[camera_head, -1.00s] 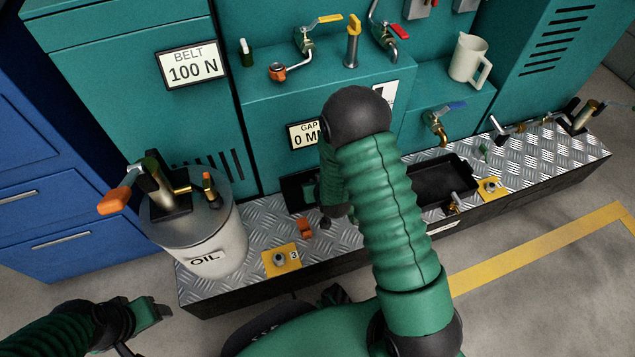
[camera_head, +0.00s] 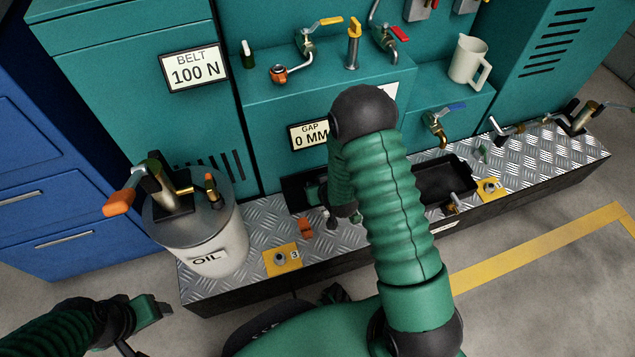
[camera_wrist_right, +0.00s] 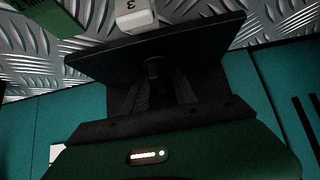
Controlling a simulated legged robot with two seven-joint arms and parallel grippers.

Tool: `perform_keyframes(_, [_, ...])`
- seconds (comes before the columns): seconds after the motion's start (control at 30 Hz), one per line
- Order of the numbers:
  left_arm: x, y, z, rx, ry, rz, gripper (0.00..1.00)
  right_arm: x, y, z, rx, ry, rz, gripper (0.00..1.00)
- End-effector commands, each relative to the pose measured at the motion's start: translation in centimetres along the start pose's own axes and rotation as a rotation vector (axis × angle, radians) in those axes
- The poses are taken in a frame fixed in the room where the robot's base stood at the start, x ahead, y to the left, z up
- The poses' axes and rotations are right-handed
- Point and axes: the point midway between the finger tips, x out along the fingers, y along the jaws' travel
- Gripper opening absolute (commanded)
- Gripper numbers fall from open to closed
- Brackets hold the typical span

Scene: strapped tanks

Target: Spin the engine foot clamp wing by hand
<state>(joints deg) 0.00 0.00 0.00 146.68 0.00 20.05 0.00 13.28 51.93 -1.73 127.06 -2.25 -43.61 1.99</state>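No part can be surely named as the engine foot clamp wing. My right gripper (camera_head: 332,220) is low over the plate, just right of the orange piece, partly hidden by my forearm. In the right wrist view its dark body (camera_wrist_right: 155,85) fills the middle, with a white tag marked 3 (camera_wrist_right: 137,16) at the top edge. Its opening is unclear. My left gripper (camera_head: 152,310) is at the lower left, away from the plate.
The tread plate (camera_head: 555,150) runs along the teal machine (camera_head: 310,95). A white oil drum (camera_head: 210,240) with an orange-handled pump (camera_head: 120,203) stands at its left end. A black tray (camera_head: 440,185) and another yellow pad (camera_head: 489,188) lie right of my arm.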

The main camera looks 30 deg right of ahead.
Motion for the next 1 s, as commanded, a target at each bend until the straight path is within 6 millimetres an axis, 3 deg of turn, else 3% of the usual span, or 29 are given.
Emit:
perform_keyframes(0.23, [-0.1, 0.0, 0.0, 0.0, 0.0, 0.0, 0.62, -0.1, 0.0, -0.3, 0.0, 0.005, 0.0, 0.33])
perform_keyframes(0.37, [-1.3, 0.0, -0.3, 0.0, 0.0, 0.0, 0.62, -1.6, 0.0, -0.6, 0.0, 0.005, 0.0, 0.33])
perform_keyframes(0.83, [-10.1, 0.0, -2.4, 0.0, 0.0, 0.0, 0.62, -15.4, 0.0, -0.8, 0.0, -0.002, 0.0, 0.33])
perform_keyframes(1.0, [-12.8, 0.0, -3.0, 0.0, 0.0, 0.0, 0.62, -16.6, 0.0, -0.5, 0.0, -0.002, 0.0, 0.33])
